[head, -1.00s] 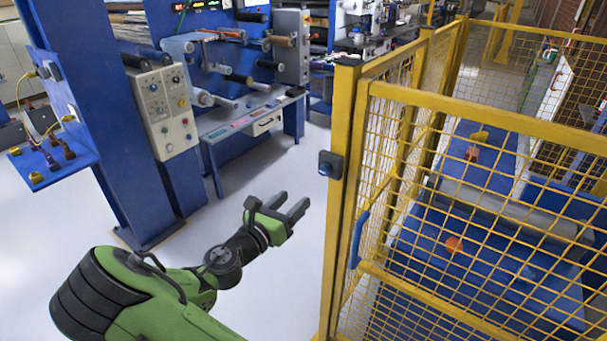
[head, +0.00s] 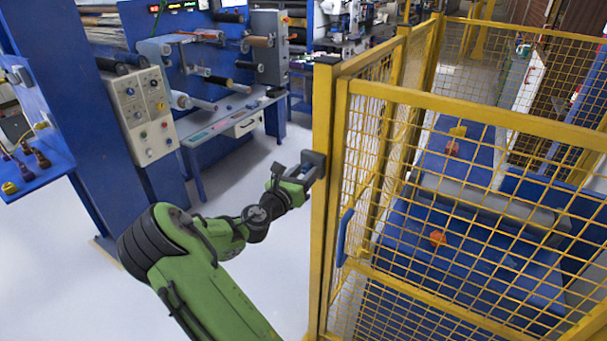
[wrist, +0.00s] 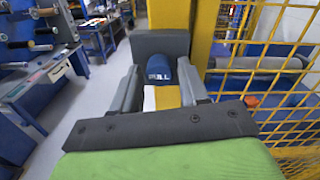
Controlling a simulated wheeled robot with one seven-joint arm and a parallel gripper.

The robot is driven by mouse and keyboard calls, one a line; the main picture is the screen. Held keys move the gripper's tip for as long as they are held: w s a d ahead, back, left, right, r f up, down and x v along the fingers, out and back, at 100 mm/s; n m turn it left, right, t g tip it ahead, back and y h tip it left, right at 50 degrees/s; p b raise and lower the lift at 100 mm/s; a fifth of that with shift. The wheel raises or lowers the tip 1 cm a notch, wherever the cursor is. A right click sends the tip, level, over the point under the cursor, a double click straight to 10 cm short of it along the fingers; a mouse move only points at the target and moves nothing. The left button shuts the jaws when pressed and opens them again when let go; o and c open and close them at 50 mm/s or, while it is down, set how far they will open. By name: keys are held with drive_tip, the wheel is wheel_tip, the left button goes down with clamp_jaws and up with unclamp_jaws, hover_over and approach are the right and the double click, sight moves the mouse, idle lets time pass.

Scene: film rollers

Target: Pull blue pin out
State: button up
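The blue pin (wrist: 158,68), lettered PULL, sticks out from a dark grey latch block (wrist: 160,42) on the yellow post of the cage gate. My gripper (wrist: 160,76) is open, with one grey finger on each side of the pin. The left finger stands apart from the pin; the right finger is close to it, and I cannot tell whether they touch. In the head view my gripper (head: 308,168) is up at the latch on the yellow post (head: 323,120), and its fingers mostly hide the pin.
A yellow mesh cage (head: 450,200) with a blue handle (head: 344,236) stands to the right of my arm. Inside are blue surfaces, a grey roller (head: 490,200) and an orange knob (head: 437,238). A blue machine with a control panel (head: 140,115) stands left. Clear floor lies between.

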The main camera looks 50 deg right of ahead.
clamp_jaws()
drive_tip(key=shift+a+p, duration=0.75)
drive_tip(key=shift+a, duration=0.15)
drive_tip(key=shift+o, duration=1.5)
unclamp_jaws()
